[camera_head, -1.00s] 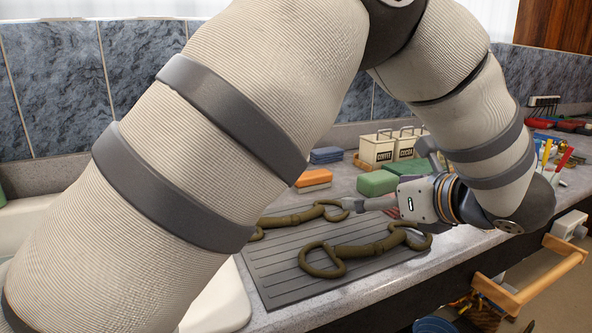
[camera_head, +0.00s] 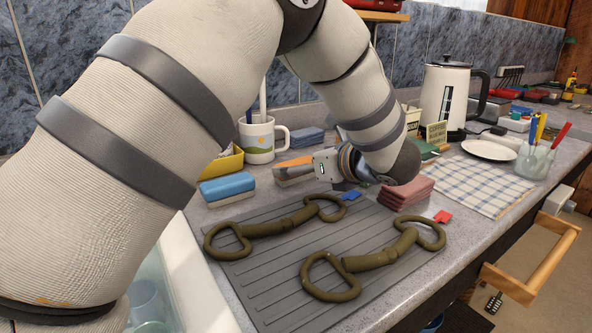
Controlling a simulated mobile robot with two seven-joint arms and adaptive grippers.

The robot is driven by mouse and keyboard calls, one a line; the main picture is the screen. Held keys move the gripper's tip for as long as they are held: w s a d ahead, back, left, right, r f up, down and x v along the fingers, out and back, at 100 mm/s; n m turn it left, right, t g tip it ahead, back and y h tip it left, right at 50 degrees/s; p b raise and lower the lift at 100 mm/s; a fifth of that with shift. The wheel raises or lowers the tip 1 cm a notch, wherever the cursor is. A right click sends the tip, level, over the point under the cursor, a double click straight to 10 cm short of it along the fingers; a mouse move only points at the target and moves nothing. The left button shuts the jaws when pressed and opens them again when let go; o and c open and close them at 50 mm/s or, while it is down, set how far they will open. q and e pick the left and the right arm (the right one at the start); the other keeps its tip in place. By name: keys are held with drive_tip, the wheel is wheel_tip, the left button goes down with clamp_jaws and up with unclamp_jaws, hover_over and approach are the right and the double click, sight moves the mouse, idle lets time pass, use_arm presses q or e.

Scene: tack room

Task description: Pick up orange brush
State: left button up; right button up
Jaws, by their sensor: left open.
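The orange brush (camera_head: 293,162) lies on the counter behind the grey ridged mat, its orange back up and pale bristles below. My left gripper (camera_head: 292,173) reaches in from the right at the brush's near side, with its fingers pointing left. It is open, and its fingers overlap the brush in the picture; I cannot tell whether they touch it. The gripper hides part of the brush's right end. My right gripper is not in view.
A blue brush (camera_head: 228,188) lies to the left, with a white mug (camera_head: 262,140) behind. Folded pink cloths (camera_head: 406,193) are to the right. Two olive bits (camera_head: 370,262) lie on the mat (camera_head: 285,275). A kettle (camera_head: 443,98) stands at the back right.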

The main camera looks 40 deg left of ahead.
sight(296, 162)
use_arm(q)
drive_tip(key=x, duration=0.3)
drive_tip(key=shift+w+a+f, duration=0.1)
drive_tip(key=shift+a+f, duration=0.1)
drive_tip(key=shift+a, duration=0.05)
drive_tip(key=c, duration=1.1)
